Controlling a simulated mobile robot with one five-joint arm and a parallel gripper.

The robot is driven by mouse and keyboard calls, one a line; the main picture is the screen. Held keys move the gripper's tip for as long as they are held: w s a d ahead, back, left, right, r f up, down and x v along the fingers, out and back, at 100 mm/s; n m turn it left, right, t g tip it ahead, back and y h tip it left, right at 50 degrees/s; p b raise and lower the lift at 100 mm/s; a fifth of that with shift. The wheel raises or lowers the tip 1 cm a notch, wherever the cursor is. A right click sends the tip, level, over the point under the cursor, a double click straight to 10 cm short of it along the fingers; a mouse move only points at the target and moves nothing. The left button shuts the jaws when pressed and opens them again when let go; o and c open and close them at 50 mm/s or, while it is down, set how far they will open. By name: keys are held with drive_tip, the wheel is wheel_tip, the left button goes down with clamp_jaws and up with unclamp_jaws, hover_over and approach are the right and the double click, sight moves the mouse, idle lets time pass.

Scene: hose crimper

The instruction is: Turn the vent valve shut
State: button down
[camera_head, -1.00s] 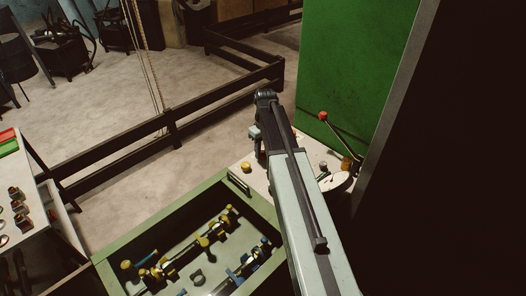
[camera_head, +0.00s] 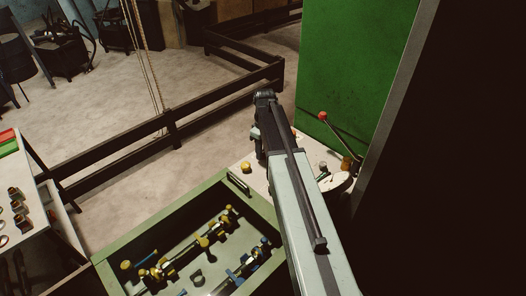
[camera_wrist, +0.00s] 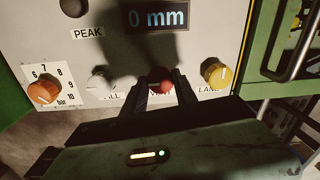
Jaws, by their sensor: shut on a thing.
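In the wrist view a red knob (camera_wrist: 160,87) sits on the light panel, between my gripper's (camera_wrist: 163,84) two dark fingers. The fingers are shut on it from both sides. The label under it is mostly hidden by the fingers, so I cannot read it. A shadow falls over the panel around the knob. In the head view my gripper (camera_head: 257,139) is at the far end of my arm, beside the green machine; its fingertips and the red knob are hidden there.
An orange bar dial knob (camera_wrist: 43,91), a pale knob (camera_wrist: 101,79) and a yellow knob (camera_wrist: 217,74) flank the red one. A display (camera_wrist: 157,15) reads 0 mm. A red-tipped lever (camera_head: 338,133) stands right of my arm. An open green drawer (camera_head: 107,271) with fittings lies below.

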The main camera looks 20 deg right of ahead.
drive_tip(key=c, duration=1)
unclamp_jaws()
drive_tip(key=shift+o, duration=0.2)
drive_tip(key=shift+r, duration=0.1)
wheel_tip(320, 180, up, 8)
drive_tip(key=p, duration=0.8)
drive_tip(key=shift+w+d, duration=0.15)
drive_tip(key=shift+f, duration=0.2)
